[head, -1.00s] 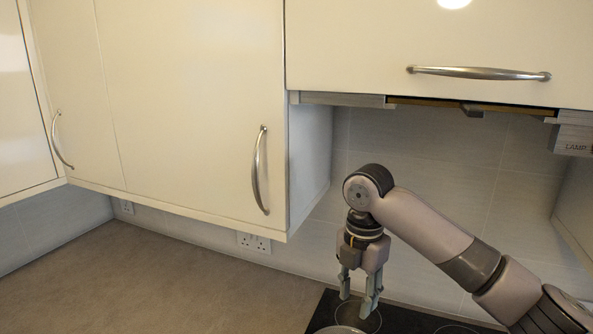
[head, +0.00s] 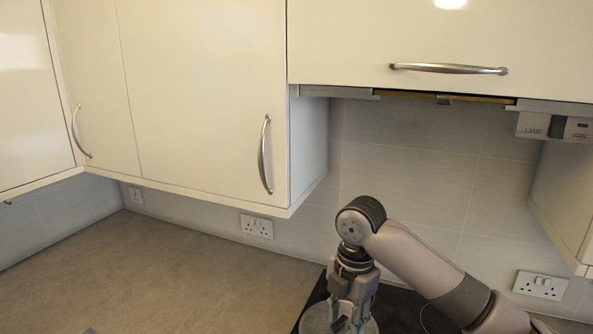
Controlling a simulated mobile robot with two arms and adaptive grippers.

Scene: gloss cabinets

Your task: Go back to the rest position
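My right arm comes in from the right, and its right gripper (head: 350,318) points down at the bottom edge of the head view. It is over the dark hob (head: 400,312). A pale, see-through round item (head: 315,318), perhaps a lid or pan, lies around or behind the fingers. Whether they touch it is not clear. The fingertips are partly lost against it and near the picture edge, so their opening is not clear. My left gripper does not show for certain.
Cream wall cabinets (head: 205,90) with metal handles hang above, and a hood cabinet (head: 440,40) is above the arm. The brown worktop (head: 190,275) at left looks largely clear. Sockets (head: 257,226) are on the tiled wall. A small grey piece (head: 86,331) shows at the bottom left edge.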

